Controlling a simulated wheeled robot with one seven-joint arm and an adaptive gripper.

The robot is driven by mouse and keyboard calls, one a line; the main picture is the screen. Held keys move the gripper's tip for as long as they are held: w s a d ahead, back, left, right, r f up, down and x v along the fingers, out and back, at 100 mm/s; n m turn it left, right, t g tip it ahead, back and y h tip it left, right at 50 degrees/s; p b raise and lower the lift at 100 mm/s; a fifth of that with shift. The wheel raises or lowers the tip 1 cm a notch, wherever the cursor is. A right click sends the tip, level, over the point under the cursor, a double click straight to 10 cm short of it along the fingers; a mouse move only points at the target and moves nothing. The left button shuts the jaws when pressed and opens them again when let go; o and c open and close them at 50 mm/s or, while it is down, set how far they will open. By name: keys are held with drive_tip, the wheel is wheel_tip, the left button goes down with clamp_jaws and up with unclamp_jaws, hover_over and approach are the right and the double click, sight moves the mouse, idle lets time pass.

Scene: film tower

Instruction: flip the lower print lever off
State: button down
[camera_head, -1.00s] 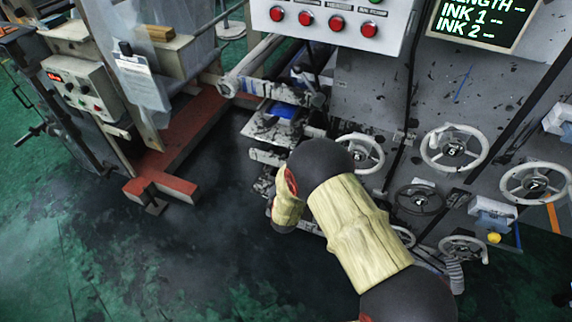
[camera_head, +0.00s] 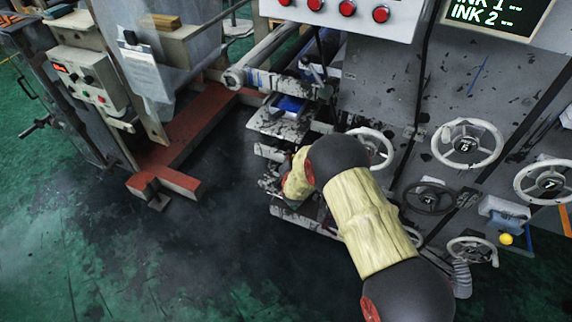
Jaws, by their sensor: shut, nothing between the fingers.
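I cannot make out the lower print lever for certain. A small grey lever (camera_head: 312,72) stands by the rollers at the left end of the grey printing machine (camera_head: 390,85). Below it are several stacked ledges and brackets (camera_head: 278,124), partly hidden by my arm. My arm, in yellow sleeves with black joints, reaches up from the bottom right, and its wrist section bends down and left in front of these lower brackets. My gripper does not show clearly; the end of the arm is lost among the dark parts there. Any contact is hidden.
Handwheels (camera_head: 467,143) and a yellow knob (camera_head: 505,239) are on the machine's face at right. A control panel with red buttons (camera_head: 347,9) is above. A red floor frame (camera_head: 187,140) and a control box (camera_head: 90,80) stand at left. The dark floor (camera_head: 185,245) between is clear.

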drive_tip(key=shift+d+r, duration=0.3)
drive_tip(key=shift+d, duration=0.1)
drive_tip(key=shift+d+r+m+b, duration=0.25)
drive_tip(key=shift+r+m+b, duration=0.05)
drive_tip(key=shift+r+b, duration=0.1)
drive_tip(key=shift+s+d, duration=0.1)
drive_tip(key=shift+d, duration=0.05)
drive_tip(key=s+d+r+m+t+y+b, duration=0.1)
drive_tip(key=s+d+b, duration=0.1)
drive_tip(key=d, duration=0.3)
drive_tip(key=s+d+r+m+t+y+b, duration=0.1)
drive_tip(key=s+d+r+b, duration=0.1)
drive_tip(key=d, duration=0.3)
drive_tip(key=shift+d+r+b, duration=0.25)
drive_tip(key=shift+d+b, duration=0.1)
drive_tip(key=shift+b, duration=0.05)
idle(0.3)
